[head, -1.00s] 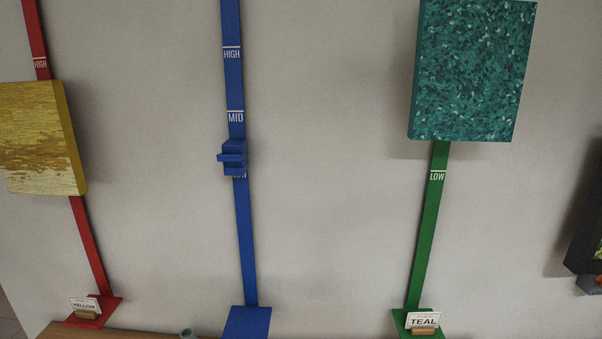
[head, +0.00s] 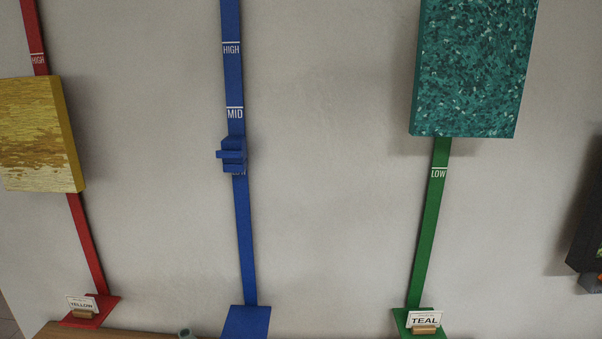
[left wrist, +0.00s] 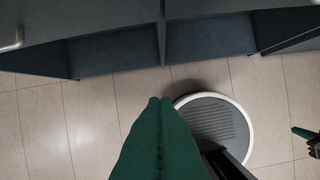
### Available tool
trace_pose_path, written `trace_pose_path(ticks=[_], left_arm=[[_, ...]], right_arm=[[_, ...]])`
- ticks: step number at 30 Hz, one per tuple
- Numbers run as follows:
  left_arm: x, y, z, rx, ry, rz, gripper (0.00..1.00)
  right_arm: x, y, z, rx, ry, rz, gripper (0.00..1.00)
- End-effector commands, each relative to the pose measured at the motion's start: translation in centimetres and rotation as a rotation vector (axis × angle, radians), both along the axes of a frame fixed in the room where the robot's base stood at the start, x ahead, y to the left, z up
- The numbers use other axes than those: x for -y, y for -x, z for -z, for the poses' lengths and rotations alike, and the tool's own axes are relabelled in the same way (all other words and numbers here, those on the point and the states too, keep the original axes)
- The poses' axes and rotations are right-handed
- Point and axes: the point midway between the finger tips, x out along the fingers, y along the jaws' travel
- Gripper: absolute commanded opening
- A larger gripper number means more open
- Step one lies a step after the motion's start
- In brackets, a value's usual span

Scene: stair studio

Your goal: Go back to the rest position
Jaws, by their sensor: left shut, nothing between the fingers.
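My left gripper (left wrist: 160,101) shows in the left wrist view, with its green fingers shut together and nothing between them. It points over the tiled floor toward a dark cabinet and touches nothing. Neither gripper is in the head view. At the right edge of the left wrist view a small green tip (left wrist: 302,132) looks like part of my right gripper; it is cut off, so its jaws cannot be read.
In the head view a yellow painting (head: 38,135), a blue slider (head: 232,154) and a teal painting (head: 473,68) are on wall rails. A dark frame (head: 588,222) is at right. The dark cabinet (left wrist: 115,52) borders clear floor (left wrist: 90,125).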

Motion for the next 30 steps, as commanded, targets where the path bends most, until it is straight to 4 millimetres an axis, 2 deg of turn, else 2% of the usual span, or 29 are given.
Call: trace_pose_path(ticks=[1, 5, 6, 8, 12, 15, 19, 21, 24, 30], left_arm=[[0.0, 0.2, 2.4, -0.015, -0.001, 0.002, 0.0], [-0.1, 1.2, 9.2, -0.042, -0.003, 0.006, 0.0], [-0.2, 1.8, 11.6, -0.051, -0.004, 0.008, 0.0], [-0.3, 3.0, 15.1, -0.067, -0.006, 0.011, 0.0], [-0.9, 6.8, 22.4, -0.099, -0.01, 0.019, 0.0], [-1.4, 10.2, 26.7, -0.122, -0.013, 0.024, 0.0], [-2.3, 14.6, 30.5, -0.146, -0.017, 0.03, 0.0], [-2.6, 16.5, 31.7, -0.155, -0.018, 0.032, 0.0], [-3.0, 18.3, 32.7, -0.162, -0.019, 0.035, 0.0], [-3.1, 18.4, 32.8, -0.163, -0.02, 0.036, 0.0]], right_arm=[[0.0, 0.0, 0.3, 0.0, 0.0, 0.0, 0.0], [0.0, 0.0, 1.0, 0.0, 0.0, 0.0, 0.0], [0.0, 0.0, 1.2, 0.0, 0.0, 0.0, 0.0], [0.0, 0.0, 1.5, 0.0, 0.0, 0.0, 0.0], [0.0, 0.0, 2.2, 0.0, 0.0, 0.0, 0.0], [0.0, 0.0, 2.7, 0.0, 0.001, 0.0, 0.0], [0.0, 0.0, 3.2, 0.0, 0.001, 0.0, 0.0], [0.0, 0.0, 3.3, 0.0, 0.001, 0.0, 0.0], [0.0, 0.0, 3.5, 0.0, 0.001, 0.0, 0.0], [0.0, 0.0, 3.5, 0.0, 0.001, 0.0, 0.0]])
